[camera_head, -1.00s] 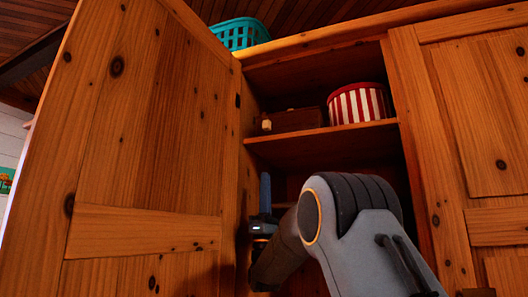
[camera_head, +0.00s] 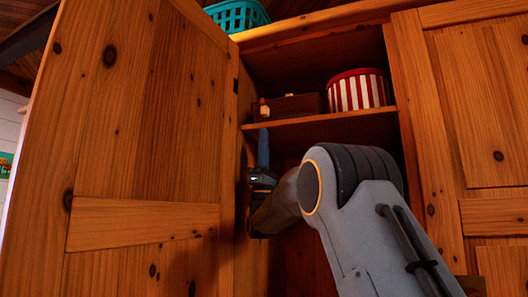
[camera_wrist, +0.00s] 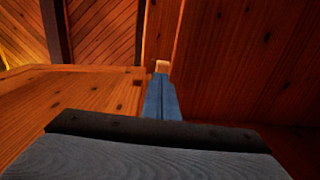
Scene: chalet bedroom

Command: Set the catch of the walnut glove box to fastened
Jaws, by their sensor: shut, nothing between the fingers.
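The walnut glove box (camera_head: 290,107) is a dark brown box on the cupboard's upper shelf. A small pale piece (camera_head: 263,109) shows at its left end; it may be the catch, and its setting is too small to tell. My gripper (camera_head: 263,133) points up with its blue fingers shut and empty. Its tips are just below that pale piece, near the shelf's front edge. In the wrist view the blue fingers (camera_wrist: 160,84) reach up to a small pale piece (camera_wrist: 162,66); I cannot tell whether they touch it. The box body is not clear there.
A red-and-white striped round box (camera_head: 358,91) stands to the right of the glove box on the shelf (camera_head: 330,131). The open cupboard door (camera_head: 140,150) is close on my gripper's left. A teal basket (camera_head: 237,15) sits on top of the cupboard.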

